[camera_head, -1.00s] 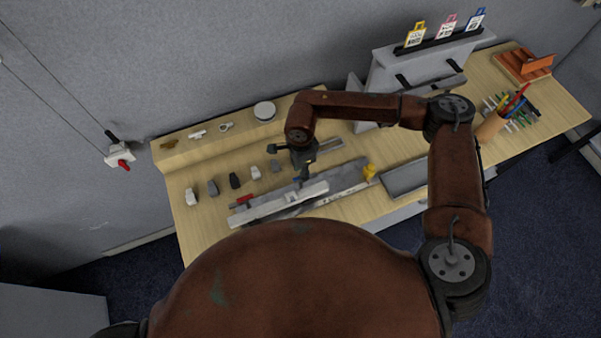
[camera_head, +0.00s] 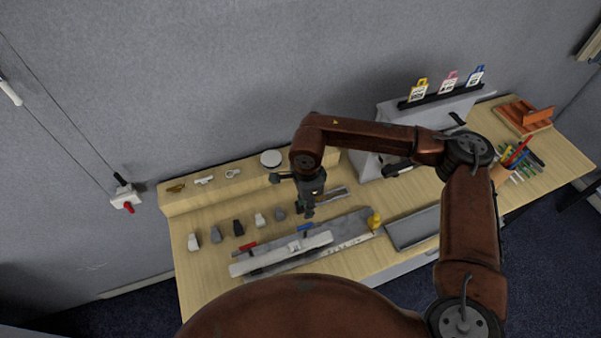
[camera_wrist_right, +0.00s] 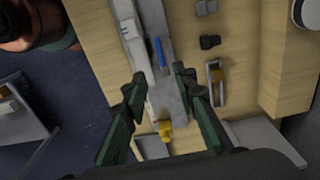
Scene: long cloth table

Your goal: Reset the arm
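My right arm (camera_head: 375,135) reaches in from the right. Its gripper (camera_head: 308,210) points down above the long grey fixture (camera_head: 347,228) on the table. In the right wrist view the dark green fingers (camera_wrist_right: 158,88) are spread apart with nothing held between them. A blue piece (camera_head: 305,227) lies on the fixture just below the gripper; it also shows in the wrist view (camera_wrist_right: 159,52). A white bar (camera_head: 283,255) runs along the fixture's front, with a red piece (camera_head: 248,247) at its left. My left gripper is not in view.
A yellow piece (camera_head: 375,220) stands at the fixture's right end. Several small grey, black and white blocks stand in a row at left. A grey tray (camera_head: 415,230), pen holder (camera_head: 500,174) and tag rack (camera_head: 440,97) are at right. A red-handled wall box (camera_head: 125,199) hangs left.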

